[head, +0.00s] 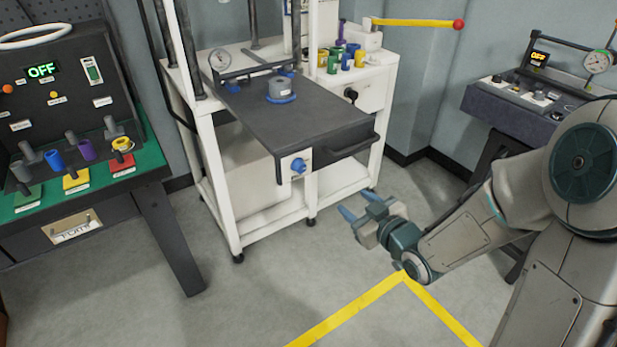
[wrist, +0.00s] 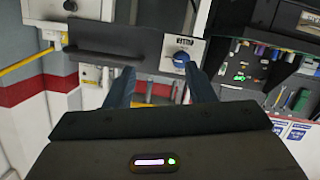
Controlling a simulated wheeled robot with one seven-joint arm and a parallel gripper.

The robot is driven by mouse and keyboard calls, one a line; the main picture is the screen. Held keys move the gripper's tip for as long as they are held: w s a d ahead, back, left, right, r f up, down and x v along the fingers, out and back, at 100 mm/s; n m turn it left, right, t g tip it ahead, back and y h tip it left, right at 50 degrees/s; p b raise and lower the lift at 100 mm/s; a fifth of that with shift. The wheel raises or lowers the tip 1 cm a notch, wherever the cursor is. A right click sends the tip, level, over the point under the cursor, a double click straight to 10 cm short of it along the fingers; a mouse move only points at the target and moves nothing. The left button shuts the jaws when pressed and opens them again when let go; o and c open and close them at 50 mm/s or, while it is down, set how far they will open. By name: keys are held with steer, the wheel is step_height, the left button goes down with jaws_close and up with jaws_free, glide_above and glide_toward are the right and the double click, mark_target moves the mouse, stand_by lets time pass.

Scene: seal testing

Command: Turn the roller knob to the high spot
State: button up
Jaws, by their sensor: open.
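A blue knob (head: 298,165) sits on a small white plate at the left front end of the dark sliding bed on the white cart. It is the likely roller knob, but its label is too small to read and its pointer direction cannot be told. It also shows in the wrist view (wrist: 181,58), just beyond the fingertips and nearer the right finger. My gripper (head: 357,205) is open and empty, in front of the cart, to the right of and lower than the knob. Its two blue fingers (wrist: 160,78) stand apart in the wrist view, touching nothing.
The dark bed (head: 330,118) carries a grey cylinder on a blue base (head: 282,90), and a dark handle juts from its right front. A green-topped bench (head: 140,175) stands left, a console (head: 530,100) right. The floor before the cart is clear.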

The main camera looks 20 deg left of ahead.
steer(key=s+a+y, duration=0.1)
steer(key=a+y, duration=0.1)
steer(key=y, duration=0.1)
glide_toward(303, 169)
steer(key=shift+n+y, duration=0.3)
steer(key=shift+n, duration=0.1)
steer(key=x, duration=0.8)
steer(key=shift+w+f, duration=0.1)
steer(key=shift+f, duration=0.1)
steer(key=c, duration=1)
